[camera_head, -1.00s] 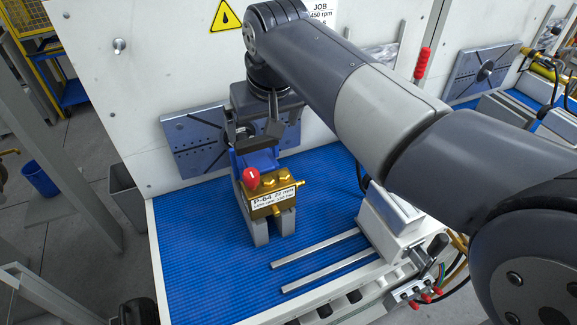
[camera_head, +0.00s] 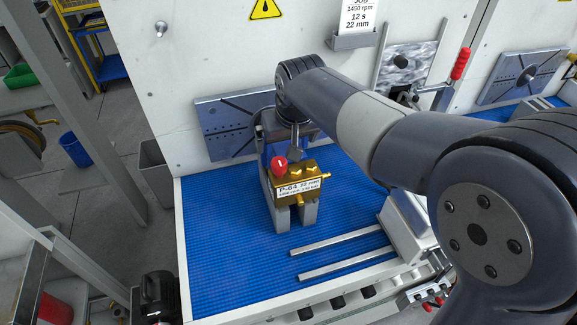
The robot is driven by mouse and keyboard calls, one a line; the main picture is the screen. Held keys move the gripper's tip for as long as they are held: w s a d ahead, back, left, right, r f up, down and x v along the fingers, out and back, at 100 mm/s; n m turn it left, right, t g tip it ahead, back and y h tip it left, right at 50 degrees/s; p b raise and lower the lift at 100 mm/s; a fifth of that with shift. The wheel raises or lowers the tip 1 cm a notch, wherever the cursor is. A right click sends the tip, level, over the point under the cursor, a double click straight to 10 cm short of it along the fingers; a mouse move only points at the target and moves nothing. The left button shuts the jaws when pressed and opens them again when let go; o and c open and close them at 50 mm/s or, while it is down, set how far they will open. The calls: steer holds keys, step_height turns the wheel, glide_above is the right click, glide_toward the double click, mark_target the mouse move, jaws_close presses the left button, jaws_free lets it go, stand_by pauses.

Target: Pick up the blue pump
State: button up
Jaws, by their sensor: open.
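The block has a red knob (camera_head: 279,162) and a white label reading P-64. Grey supports (camera_head: 281,214) show under it. My gripper (camera_head: 282,138) points down at the pump's rear upper part, its fingers open. The arm and the brass block partly hide the fingers, so I cannot tell whether they touch the pump.
A slotted metal plate (camera_head: 222,125) is fixed to the white wall behind the pump. Two metal rails (camera_head: 335,240) lie on the mat (camera_head: 225,255) to the front right, beside a light grey housing (camera_head: 405,225). The mat's left and front left are clear.

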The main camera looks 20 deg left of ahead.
steer(key=shift+c, duration=0.6)
steer(key=c, duration=1.3)
steer(key=shift+w+a+r, duration=0.15)
steer(key=shift+r, duration=0.2)
steer(key=shift+c, duration=0.3)
